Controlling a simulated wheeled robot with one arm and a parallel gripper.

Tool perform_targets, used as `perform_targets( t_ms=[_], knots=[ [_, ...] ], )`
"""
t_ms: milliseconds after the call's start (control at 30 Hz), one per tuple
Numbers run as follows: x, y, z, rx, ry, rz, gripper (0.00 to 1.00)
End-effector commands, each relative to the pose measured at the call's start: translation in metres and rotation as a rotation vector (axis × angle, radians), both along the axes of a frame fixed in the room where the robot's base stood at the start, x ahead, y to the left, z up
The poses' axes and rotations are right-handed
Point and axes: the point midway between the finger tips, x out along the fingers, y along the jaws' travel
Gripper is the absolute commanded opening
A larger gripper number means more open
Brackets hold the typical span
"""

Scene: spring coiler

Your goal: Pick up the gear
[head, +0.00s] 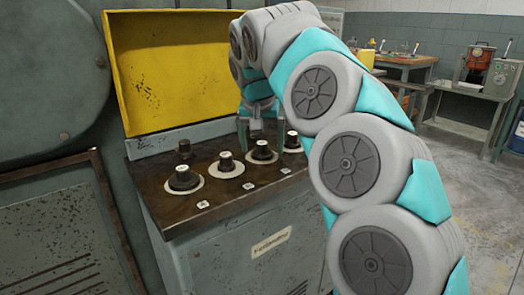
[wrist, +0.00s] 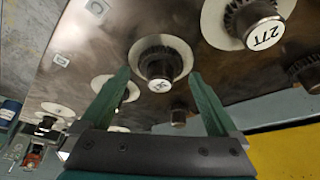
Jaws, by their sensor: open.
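Several dark gears sit on round pale discs along a brown bench top in the head view. My gripper (head: 262,143) is open and points down over the third gear from the left (head: 262,151), one finger on either side of it. In the wrist view the open green fingers (wrist: 161,74) appear on both sides of that gear (wrist: 160,66), which has a pale-topped hub; its label is unreadable. I cannot tell whether the fingers touch it. A larger gear marked 27T (wrist: 255,20) is to its right in the wrist view. A disc (wrist: 110,84) to the left is partly hidden by a finger.
In the head view, other gears stand at the left (head: 184,179) and beside the third one (head: 226,162). A dark post (head: 184,147) stands behind them. A yellow panel (head: 180,70) rises behind the bench. Worktables (head: 405,60) are farther back at the right.

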Motion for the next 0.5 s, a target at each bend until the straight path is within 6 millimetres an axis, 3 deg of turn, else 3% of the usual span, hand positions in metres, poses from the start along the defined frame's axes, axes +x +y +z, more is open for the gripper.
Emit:
perform_targets(
  t_ms=[167, 500],
  knots=[
    [0.0000, 0.0000, 0.0001, 0.000, 0.000, 0.000, 0.95],
    [-0.0002, -0.0001, 0.0001, 0.000, 0.000, 0.000, 0.57]
  ],
)
